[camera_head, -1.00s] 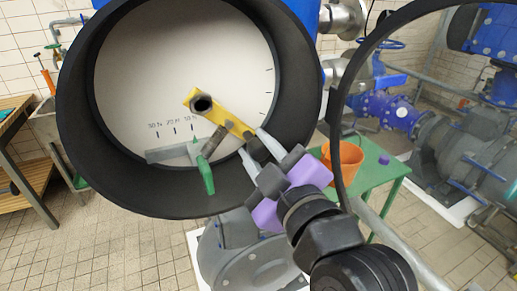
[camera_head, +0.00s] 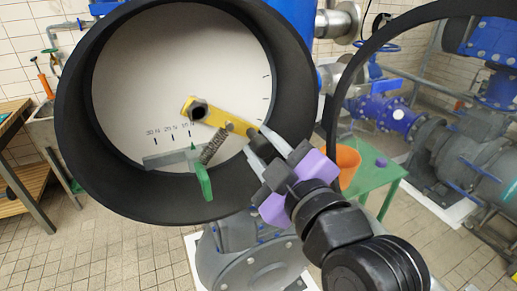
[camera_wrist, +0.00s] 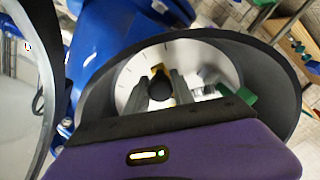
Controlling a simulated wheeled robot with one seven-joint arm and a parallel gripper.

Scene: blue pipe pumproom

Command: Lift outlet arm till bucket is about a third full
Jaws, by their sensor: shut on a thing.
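The yellow arm (camera_head: 218,117) is pivoted at a black hub on the white dial face and slopes down to the right. My gripper (camera_head: 257,141) is shut at its outer end. In the wrist view my fingers (camera_wrist: 161,88) close around a dark round knob, with a bit of yellow arm (camera_wrist: 157,69) behind it. A spring (camera_head: 214,146) runs from the arm down to a green piece (camera_head: 203,181) beside a grey bar. The orange bucket (camera_head: 347,163) stands on the green table, partly hidden by my gripper; its fill level is not visible.
A deep black rim (camera_head: 297,100) surrounds the dial. A black hoop (camera_head: 341,85) curves close to my arm. The green table (camera_head: 378,182) stands behind on the right, with blue pipes and pumps beyond. A wooden bench (camera_head: 20,170) is at the left.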

